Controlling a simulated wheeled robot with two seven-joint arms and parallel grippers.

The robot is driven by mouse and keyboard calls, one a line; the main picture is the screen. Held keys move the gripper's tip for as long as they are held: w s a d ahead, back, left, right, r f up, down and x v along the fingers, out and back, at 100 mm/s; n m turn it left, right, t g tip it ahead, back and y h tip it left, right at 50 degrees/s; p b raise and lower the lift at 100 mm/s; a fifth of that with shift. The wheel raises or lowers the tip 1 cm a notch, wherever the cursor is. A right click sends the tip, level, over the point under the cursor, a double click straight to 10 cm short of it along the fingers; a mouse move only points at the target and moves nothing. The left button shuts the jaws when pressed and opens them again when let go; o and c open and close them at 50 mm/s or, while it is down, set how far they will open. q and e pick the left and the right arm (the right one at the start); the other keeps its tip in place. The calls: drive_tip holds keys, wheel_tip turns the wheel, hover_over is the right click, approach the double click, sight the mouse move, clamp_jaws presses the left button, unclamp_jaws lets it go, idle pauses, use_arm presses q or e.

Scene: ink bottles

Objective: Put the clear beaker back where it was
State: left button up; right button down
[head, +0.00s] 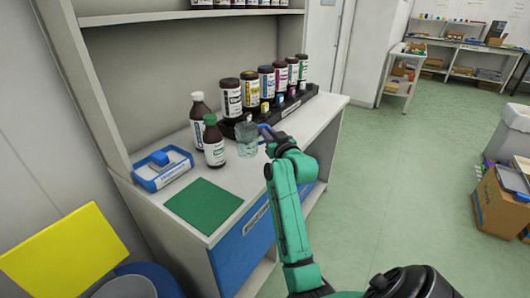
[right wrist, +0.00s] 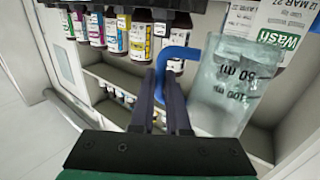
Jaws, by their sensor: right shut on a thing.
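The clear beaker (head: 247,140) is at the right of the two dark bottles in the head view. It has a blue handle, and the right wrist view shows the beaker (right wrist: 228,95) large, with volume marks, slightly tilted in the picture. My right gripper (head: 266,136) is at its right side. In the right wrist view the gripper (right wrist: 170,88) has its fingers close together on the blue handle (right wrist: 178,53). I cannot tell whether the beaker's base touches the bench. My left gripper is not in view.
A black rack (head: 296,104) with several ink bottles runs behind. A green mat (head: 203,205) and a blue-and-white tray (head: 162,169) lie at the front of the bench (head: 245,180).

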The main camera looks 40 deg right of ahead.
wheel_tip(320, 180, down, 7)
drive_tip(key=shift+r+b, duration=0.15)
drive_tip(key=shift+b, duration=0.15)
drive_tip(key=c, duration=0.9)
unclamp_jaws()
drive_tip(key=shift+r, duration=0.15)
drive_tip(key=v, duration=1.2)
